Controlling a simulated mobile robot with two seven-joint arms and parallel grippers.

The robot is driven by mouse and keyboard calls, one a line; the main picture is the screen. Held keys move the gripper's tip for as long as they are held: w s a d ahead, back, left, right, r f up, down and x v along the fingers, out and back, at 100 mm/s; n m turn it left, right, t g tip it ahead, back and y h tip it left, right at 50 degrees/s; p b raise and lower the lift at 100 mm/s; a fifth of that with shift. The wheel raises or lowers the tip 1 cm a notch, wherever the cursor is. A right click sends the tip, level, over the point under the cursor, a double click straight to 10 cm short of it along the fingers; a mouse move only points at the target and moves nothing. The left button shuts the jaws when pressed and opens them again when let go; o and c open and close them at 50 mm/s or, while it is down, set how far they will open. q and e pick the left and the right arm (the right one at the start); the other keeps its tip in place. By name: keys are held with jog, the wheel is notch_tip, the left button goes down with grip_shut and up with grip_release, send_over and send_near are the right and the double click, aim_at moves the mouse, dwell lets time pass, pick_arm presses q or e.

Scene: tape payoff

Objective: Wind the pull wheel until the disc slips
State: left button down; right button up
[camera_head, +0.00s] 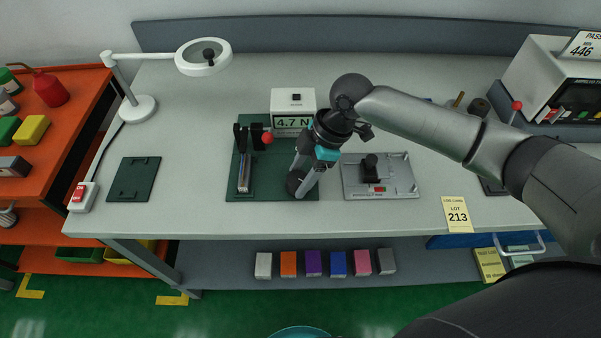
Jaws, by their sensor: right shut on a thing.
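My right gripper (308,172) reaches down over the dark green base plate (272,191) and is shut on the pull wheel (293,183), a dark round part at the plate's right side. The fingers hide part of the wheel. A black stand with a narrow strip-like piece (244,172) is on the plate's left, beside a lever with a red ball (267,138). Behind the plate a white meter (293,100) shows 4.7 N. I cannot make out the disc separately. My left gripper is not in view.
A grey metal fixture (404,178) with a black knob sits right of the gripper, below my right arm. A yellow LOT 213 card (456,214) lies near the front edge. A lamp (140,106) and a green mat (134,180) are left. A white machine (538,75) stands back right.

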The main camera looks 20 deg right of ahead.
jog(key=c, duration=0.7)
jog(key=shift+r+m+p, duration=0.15)
jog(key=shift+m+p, duration=0.25)
jog(key=shift+p, duration=0.4)
jog(key=m+t+p, duration=0.1)
jog(key=m+p, duration=0.2)
jog(key=p, duration=0.1)
jog(key=m+t+h+p, duration=0.1)
jog(key=m+p, duration=0.2)
jog(key=p, duration=0.2)
jog(key=m+t+h+p, duration=0.1)
jog(key=m+p, duration=0.2)
jog(key=p, duration=0.2)
jog(key=shift+s+a, duration=0.2)
jog(key=shift+s, duration=0.05)
jog(key=shift+m+t+h+p, duration=0.3)
jog(key=shift+m+p, duration=0.9)
jog(key=shift+m, duration=0.1)
jog(key=o, duration=1.4)
jog(key=shift+c, duration=0.2)
